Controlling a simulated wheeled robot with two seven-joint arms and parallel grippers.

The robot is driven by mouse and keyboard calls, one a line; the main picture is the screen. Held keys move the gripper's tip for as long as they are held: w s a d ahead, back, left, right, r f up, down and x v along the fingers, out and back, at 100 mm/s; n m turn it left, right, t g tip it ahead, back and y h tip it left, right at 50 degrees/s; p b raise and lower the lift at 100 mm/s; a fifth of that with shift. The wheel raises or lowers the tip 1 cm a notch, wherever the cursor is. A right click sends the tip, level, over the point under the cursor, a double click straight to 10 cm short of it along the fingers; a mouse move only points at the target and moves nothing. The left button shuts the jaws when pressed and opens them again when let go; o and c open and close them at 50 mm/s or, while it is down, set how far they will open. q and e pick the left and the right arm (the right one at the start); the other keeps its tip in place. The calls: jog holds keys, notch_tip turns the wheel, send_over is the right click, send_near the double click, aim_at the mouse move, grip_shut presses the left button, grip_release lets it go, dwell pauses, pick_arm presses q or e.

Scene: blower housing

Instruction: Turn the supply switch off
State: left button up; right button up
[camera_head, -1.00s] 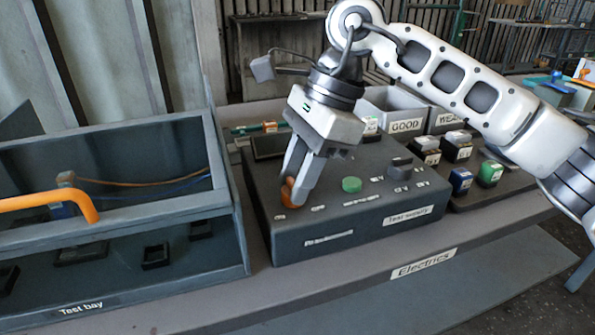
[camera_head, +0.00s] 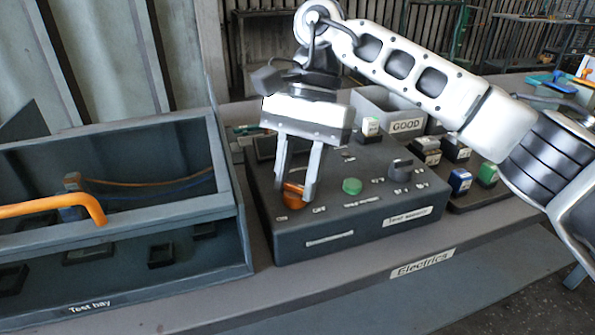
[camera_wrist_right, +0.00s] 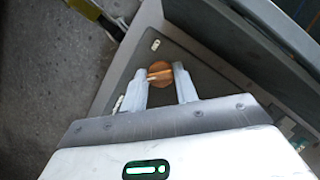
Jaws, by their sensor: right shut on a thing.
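The dark Test supply box (camera_head: 345,222) stands on the bench in the head view. The orange round supply switch (camera_head: 294,203) is on the left part of its top, with the ON label (camera_head: 281,218) and OFF label (camera_head: 319,210) in front of it. My right gripper (camera_head: 297,192) reaches down from above and is shut on the switch's handle, one finger on each side. The right wrist view shows the orange switch (camera_wrist_right: 184,74) and its lighter handle bar between the fingertips (camera_wrist_right: 160,75). My left gripper is in neither view.
A green button (camera_head: 352,186) and a dark rotary knob (camera_head: 400,166) sit right of the switch. The Test bay (camera_head: 240,235) with an orange handle (camera_head: 60,201) stands at left. Small coloured blocks (camera_head: 460,180) and the GOOD bin (camera_head: 406,125) are at right and behind.

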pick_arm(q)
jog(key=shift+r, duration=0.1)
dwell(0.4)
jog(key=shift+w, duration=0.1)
pick_arm(e)
jog(key=o, duration=1)
jog(key=shift+c, duration=0.2)
jog(key=shift+r, duration=0.1)
pick_arm(q)
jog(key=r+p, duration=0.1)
jog(key=p, duration=0.2)
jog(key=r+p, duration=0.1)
jog(key=p, duration=0.2)
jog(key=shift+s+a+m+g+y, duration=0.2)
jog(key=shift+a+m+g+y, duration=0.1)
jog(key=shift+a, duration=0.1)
pick_arm(e)
jog(key=v, duration=1.6)
